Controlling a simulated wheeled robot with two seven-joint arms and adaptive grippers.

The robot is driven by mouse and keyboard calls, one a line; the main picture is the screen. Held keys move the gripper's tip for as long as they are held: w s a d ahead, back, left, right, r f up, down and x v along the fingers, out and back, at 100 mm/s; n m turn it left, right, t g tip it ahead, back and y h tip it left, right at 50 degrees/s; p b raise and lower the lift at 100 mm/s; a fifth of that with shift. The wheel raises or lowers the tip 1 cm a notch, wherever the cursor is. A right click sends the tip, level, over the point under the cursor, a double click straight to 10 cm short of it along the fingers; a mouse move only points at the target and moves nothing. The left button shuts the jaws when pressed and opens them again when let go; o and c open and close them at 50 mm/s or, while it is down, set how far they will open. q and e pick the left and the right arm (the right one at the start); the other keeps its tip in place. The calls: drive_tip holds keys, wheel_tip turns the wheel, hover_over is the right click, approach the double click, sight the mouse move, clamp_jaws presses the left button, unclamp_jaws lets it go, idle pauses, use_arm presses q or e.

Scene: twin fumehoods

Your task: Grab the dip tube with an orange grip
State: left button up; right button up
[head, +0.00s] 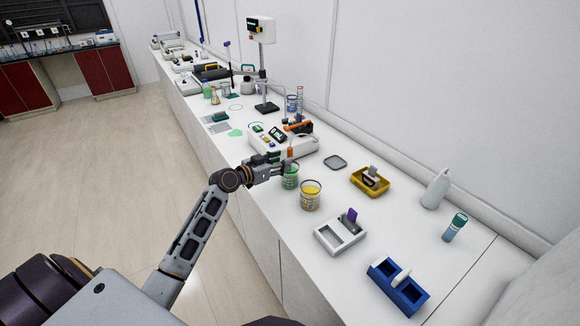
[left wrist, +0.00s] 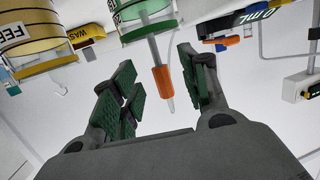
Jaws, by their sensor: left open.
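The dip tube with an orange grip (head: 290,152) stands in a beaker of green liquid (head: 290,181). In the left wrist view its orange grip (left wrist: 163,80) and pale tube show between my fingers, with a gap on both sides. The green beaker (left wrist: 147,24) is at the top of that view. My left gripper (head: 284,163) is open at the grip, just above the beaker rim; its fingers also show in the left wrist view (left wrist: 157,72). My right gripper is not in view.
A beaker of yellow liquid (head: 311,196) stands close to the green one. A white device with a display (head: 285,141) is just behind. A grey-white holder (head: 341,234), yellow tray (head: 370,181) and blue rack (head: 398,286) are farther right. The bench between them is clear.

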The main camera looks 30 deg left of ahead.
use_arm(q)
drive_tip(key=shift+r+p+x, duration=0.2)
drive_tip(key=shift+p+x, duration=0.6)
drive_tip(key=shift+x, duration=1.7)
drive_tip(key=shift+d, duration=0.1)
clamp_jaws()
